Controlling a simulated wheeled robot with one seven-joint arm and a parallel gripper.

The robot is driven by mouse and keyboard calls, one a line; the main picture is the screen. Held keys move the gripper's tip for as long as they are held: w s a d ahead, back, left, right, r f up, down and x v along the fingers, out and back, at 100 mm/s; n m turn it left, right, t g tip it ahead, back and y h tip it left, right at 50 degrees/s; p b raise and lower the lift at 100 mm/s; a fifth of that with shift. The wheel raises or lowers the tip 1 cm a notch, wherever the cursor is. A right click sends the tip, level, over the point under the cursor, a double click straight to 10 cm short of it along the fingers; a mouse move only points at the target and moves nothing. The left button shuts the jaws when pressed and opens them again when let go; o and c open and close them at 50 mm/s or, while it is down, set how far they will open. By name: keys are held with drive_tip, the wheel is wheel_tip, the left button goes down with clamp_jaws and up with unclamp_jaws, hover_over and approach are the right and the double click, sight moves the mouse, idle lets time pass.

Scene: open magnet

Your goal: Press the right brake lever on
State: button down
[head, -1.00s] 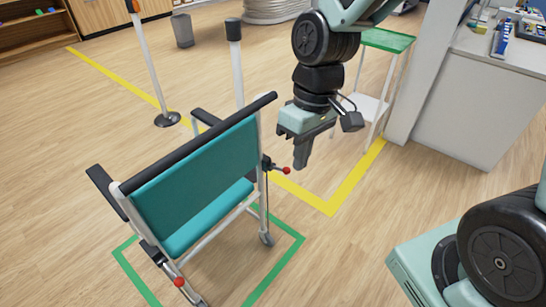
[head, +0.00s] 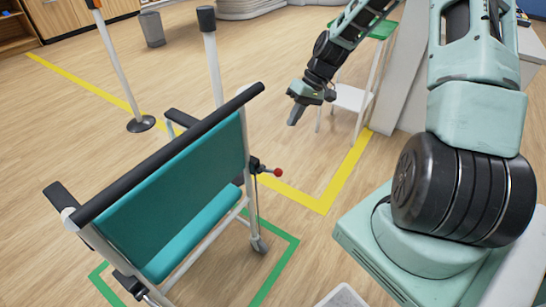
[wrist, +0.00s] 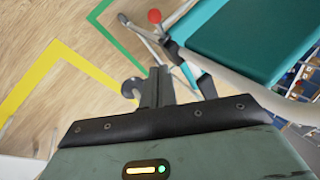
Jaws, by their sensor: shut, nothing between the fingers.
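A wheeled chair with a teal back (head: 170,205) and black push bar stands at the left. Its right brake lever (head: 278,172) sticks out to the right of the frame and ends in a red knob. The knob (wrist: 155,16) also shows at the top of the wrist view, beyond the fingertips. My gripper (head: 295,117) is shut and empty, pointing down. In the head view it appears above and slightly right of the lever, apart from it. The wrist view shows the closed fingers (wrist: 157,76) with the teal back (wrist: 250,40) to their right.
Green tape (head: 279,270) outlines the floor around the chair, with yellow tape (head: 312,202) beyond. A white post (head: 214,75) and another post stand behind the chair. A green-topped stand (head: 350,97) is behind my gripper. The floor right of the lever is clear.

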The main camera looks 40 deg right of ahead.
idle(0.3)
approach(272, 171)
drive_tip(key=w+f, duration=0.2)
drive_tip(key=w, duration=0.1)
drive_tip(key=s+f, duration=0.1)
drive_tip(key=s+a+f+b, duration=0.1)
drive_tip(key=shift+s+a+f, duration=0.15)
drive_tip(key=shift+s+f, duration=0.05)
drive_tip(key=shift+f, duration=0.1)
drive_tip(key=shift+f, duration=0.1)
